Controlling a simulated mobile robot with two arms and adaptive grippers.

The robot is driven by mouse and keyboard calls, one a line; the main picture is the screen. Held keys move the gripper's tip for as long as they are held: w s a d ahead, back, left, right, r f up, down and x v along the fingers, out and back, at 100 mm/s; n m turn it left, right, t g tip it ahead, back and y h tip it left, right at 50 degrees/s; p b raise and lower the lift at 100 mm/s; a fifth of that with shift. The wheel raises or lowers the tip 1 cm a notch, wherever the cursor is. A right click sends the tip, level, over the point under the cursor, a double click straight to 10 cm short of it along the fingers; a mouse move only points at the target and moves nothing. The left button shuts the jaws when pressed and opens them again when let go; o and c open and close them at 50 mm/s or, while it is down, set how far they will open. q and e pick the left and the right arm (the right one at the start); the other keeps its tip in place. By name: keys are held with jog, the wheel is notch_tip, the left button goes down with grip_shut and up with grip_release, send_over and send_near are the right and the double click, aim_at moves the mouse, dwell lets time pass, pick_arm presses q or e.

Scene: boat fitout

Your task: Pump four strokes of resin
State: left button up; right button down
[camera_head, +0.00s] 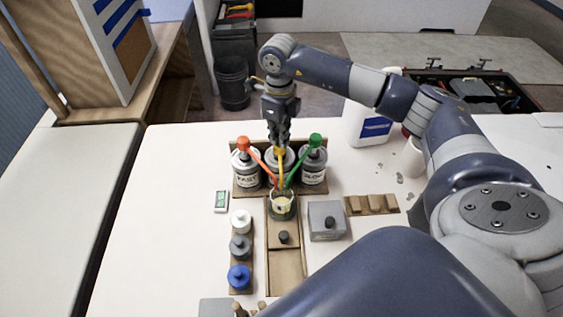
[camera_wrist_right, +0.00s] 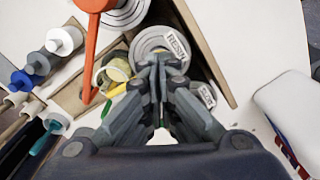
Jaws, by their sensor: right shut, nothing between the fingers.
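The resin can (camera_wrist_right: 172,42) is the middle of three cans and shows its RESIN label in the wrist view. Its yellow pump (camera_head: 281,170) has a spout sloping down towards a clear cup (camera_head: 283,212) in front, which holds something pale yellow. My right gripper (camera_head: 279,141) points down directly above the yellow pump head. Its fingers are shut with nothing between them, as the wrist view (camera_wrist_right: 158,62) also shows. The fingers hide part of the pump head, so I cannot tell whether they touch it. My left gripper is not in view.
The FAST can (camera_head: 246,173) with an orange pump stands left, the SLOW can (camera_head: 313,168) with a green pump right. A grey box (camera_head: 327,220), a small display (camera_head: 221,202) and several capped bottles (camera_head: 239,247) surround the cup. A white jug (camera_head: 366,126) stands behind right. The table's left side is clear.

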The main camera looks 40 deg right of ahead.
jog(key=shift+s, duration=0.1)
jog(key=shift+r+p, duration=1.35)
jog(key=shift+r, duration=0.8)
jog(key=shift+r, duration=0.15)
notch_tip(320, 180, up, 3)
jog(key=shift+f+p, duration=0.1)
jog(key=shift+p, duration=0.85)
